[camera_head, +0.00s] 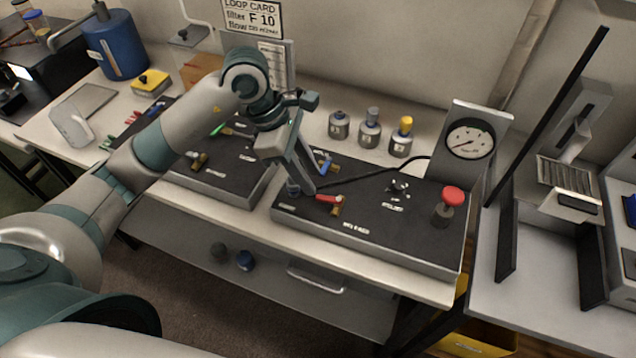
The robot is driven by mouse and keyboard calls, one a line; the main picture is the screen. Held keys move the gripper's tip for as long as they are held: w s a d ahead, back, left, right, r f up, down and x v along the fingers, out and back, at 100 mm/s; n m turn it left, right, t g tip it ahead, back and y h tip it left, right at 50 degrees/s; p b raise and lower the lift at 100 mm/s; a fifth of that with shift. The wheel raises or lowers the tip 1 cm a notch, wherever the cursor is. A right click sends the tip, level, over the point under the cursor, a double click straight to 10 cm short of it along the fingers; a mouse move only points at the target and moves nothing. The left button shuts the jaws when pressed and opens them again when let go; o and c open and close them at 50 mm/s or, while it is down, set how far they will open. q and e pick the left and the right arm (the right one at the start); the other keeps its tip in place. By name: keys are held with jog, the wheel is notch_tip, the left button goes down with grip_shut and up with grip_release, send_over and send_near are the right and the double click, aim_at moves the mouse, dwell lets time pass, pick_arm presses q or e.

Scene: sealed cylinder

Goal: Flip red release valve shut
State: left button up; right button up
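The red release valve has a red lever handle (328,199) on a small brass body (336,210). It sits near the front left of the dark right-hand panel (370,228). The handle points left and lies roughly along the panel's front edge. My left gripper (302,188) reaches down just left of the handle, its fingertips close to the handle's left end. I cannot tell whether they touch it, or how far apart the fingers are. My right gripper is out of view.
A blue-handled valve (325,163) stands just behind the gripper. A red mushroom knob (452,195) and a round gauge (470,139) are at the right. Three small canisters (369,129) stand behind the panel. A black hose (385,167) crosses the panel. Another dark panel (215,175) lies left.

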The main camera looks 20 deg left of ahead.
aim_at(323, 197)
pick_arm(q)
jog(key=shift+p+x, duration=0.65)
jog(key=shift+x, duration=2.1)
grip_shut()
